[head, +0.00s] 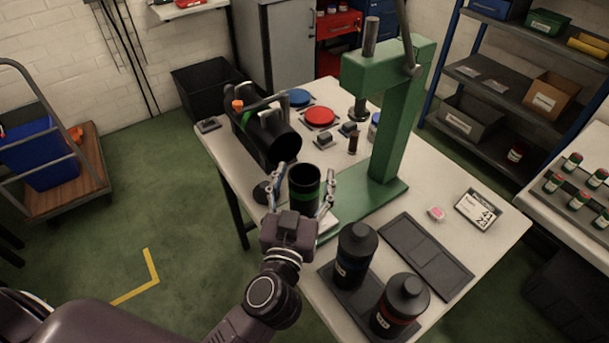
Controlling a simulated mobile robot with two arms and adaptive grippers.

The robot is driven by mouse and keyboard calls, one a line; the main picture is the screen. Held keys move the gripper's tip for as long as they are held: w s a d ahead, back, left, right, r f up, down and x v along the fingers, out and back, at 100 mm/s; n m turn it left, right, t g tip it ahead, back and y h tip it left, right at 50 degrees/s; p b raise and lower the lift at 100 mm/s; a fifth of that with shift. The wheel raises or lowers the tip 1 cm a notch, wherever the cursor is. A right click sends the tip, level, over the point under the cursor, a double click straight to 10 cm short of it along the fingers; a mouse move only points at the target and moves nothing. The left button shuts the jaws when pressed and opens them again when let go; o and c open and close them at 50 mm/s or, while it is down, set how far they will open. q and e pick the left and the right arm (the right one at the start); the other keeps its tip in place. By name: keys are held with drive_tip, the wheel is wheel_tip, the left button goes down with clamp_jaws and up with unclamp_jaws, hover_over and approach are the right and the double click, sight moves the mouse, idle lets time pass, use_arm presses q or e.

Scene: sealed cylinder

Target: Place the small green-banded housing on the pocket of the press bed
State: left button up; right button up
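The small green-banded housing (304,179) is a dark, open-topped cylinder with a green band, upright near the table's front left edge. My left gripper (306,174) has one finger on either side of it. Small gaps seem to show between fingers and housing, so the gripper looks open around it. The gripper body hides the housing's foot, so I cannot tell what it rests on. The green press (393,120) stands just right of it, with its bed (380,196) on the table. The pocket is not clearly visible. My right gripper is not in view.
A large black cylinder (268,138) lies behind the housing on the table (480,248). Red (319,116) and blue (299,97) discs are farther back. Two dark bottles (355,255) (401,304) stand at the front right, beside a flat dark tray (428,257).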

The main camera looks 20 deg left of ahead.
use_arm(q)
drive_tip(key=shift+r, duration=0.1)
drive_tip(key=s+d+b, duration=0.1)
drive_tip(key=s, duration=1.1)
drive_tip(key=shift+d+b, duration=0.2)
drive_tip(key=shift+b, duration=0.15)
